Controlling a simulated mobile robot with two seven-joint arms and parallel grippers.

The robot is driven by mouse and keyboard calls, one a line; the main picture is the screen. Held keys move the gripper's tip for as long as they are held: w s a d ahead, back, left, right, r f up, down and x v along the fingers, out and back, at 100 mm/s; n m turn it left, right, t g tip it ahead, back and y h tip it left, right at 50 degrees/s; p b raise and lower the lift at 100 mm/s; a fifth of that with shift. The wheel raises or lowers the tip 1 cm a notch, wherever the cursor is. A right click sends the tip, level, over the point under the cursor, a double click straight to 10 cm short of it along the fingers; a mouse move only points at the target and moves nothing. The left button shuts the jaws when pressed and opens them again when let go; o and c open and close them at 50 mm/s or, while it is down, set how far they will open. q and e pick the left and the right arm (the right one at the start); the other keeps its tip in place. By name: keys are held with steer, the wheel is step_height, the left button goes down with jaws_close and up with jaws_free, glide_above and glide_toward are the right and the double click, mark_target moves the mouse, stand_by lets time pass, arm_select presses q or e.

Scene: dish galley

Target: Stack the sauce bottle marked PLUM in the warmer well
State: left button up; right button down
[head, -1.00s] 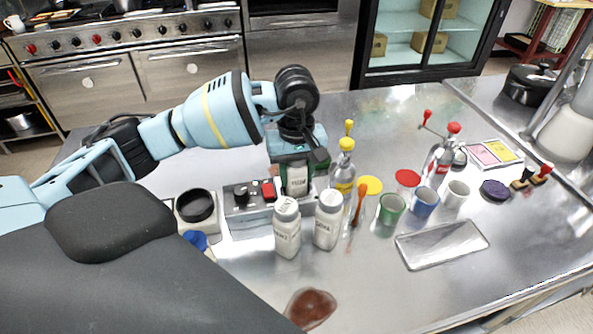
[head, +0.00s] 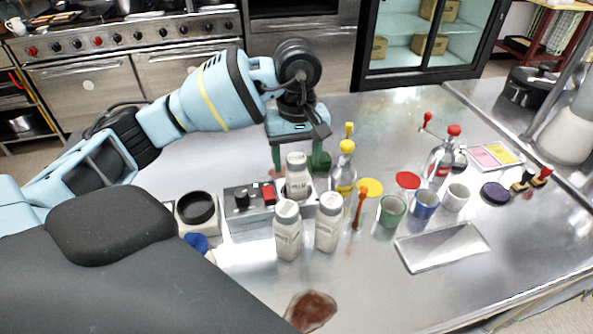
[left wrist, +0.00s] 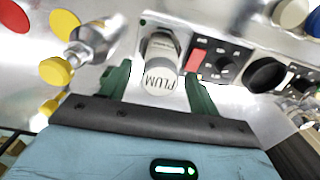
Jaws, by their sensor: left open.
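The white PLUM bottle (head: 297,182) stands upright at the right end of the grey warmer unit (head: 248,218), with its base in the round well. In the left wrist view its PLUM-marked cap (left wrist: 160,82) faces me, and the dark well rim shows around its lower body. My left gripper (head: 298,160) is open just behind and above the bottle. Its green fingers (left wrist: 158,92) are on either side of the cap, with visible gaps. My right gripper is not in view.
Two other white bottles (head: 288,235) (head: 328,226) stand close in front of the warmer. A yellow-capped bottle (head: 343,178) is just right of it. Cups, including a green one (head: 392,211), and a metal tray (head: 442,247) are farther right.

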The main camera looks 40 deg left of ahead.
arm_select(q)
step_height(320, 180, up, 7)
steer(key=shift+r, duration=0.1)
stand_by(0.7)
